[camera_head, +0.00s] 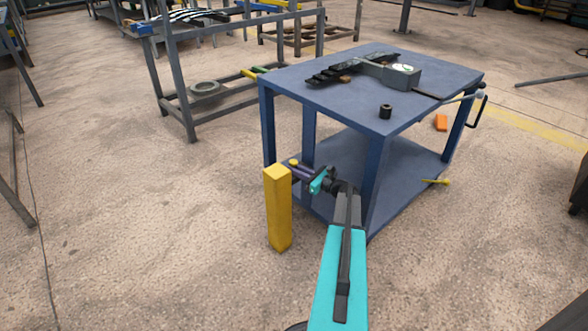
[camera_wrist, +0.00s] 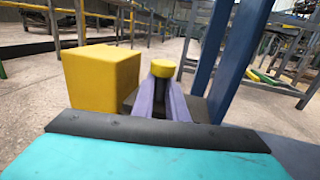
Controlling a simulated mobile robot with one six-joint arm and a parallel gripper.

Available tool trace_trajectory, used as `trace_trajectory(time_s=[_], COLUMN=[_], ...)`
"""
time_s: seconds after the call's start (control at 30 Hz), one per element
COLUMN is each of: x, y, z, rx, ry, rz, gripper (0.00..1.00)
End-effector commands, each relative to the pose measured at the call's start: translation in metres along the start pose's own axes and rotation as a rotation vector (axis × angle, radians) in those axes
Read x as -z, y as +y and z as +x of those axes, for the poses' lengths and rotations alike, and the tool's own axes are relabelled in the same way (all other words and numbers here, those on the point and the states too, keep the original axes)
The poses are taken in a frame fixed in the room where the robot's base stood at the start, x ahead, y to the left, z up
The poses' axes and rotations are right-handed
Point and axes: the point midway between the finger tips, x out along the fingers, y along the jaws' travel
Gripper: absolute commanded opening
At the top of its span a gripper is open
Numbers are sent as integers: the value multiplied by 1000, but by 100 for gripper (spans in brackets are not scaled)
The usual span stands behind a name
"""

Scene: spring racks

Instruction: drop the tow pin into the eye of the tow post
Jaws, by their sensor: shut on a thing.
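A square yellow post (camera_head: 278,210), which I take to be the tow post, stands upright on the floor beside the blue table. It also shows left of my fingers in the wrist view (camera_wrist: 100,80). My gripper (camera_head: 299,168) has purple fingers (camera_wrist: 166,92) and is shut on the tow pin. The pin's round yellow head (camera_wrist: 163,68) shows at the fingertips, just right of the post's top. The pin's shank is hidden. A dark piece (camera_wrist: 130,103) shows low between post and fingers. I cannot tell whether it is the eye; no opening is visible.
The blue table (camera_head: 300,76) stands close behind and right of my gripper, its legs near my arm. A black ring (camera_head: 386,111) and a grey block tool (camera_head: 402,77) lie on top. A yellow-headed item (camera_head: 437,181) lies on the lower shelf.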

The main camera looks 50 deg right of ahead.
Motion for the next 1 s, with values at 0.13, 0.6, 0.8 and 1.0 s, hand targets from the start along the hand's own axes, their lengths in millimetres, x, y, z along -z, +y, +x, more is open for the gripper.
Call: trace_trajectory(time_s=[0.13,0.6,0.8,1.0], x=[2,9,10,11], y=[0,0,0,0], z=[0,0,0,0], rx=[0,0,0,0], ry=[-1,0,2,4], rz=[0,0,0,0], gripper=[0,26,34,34])
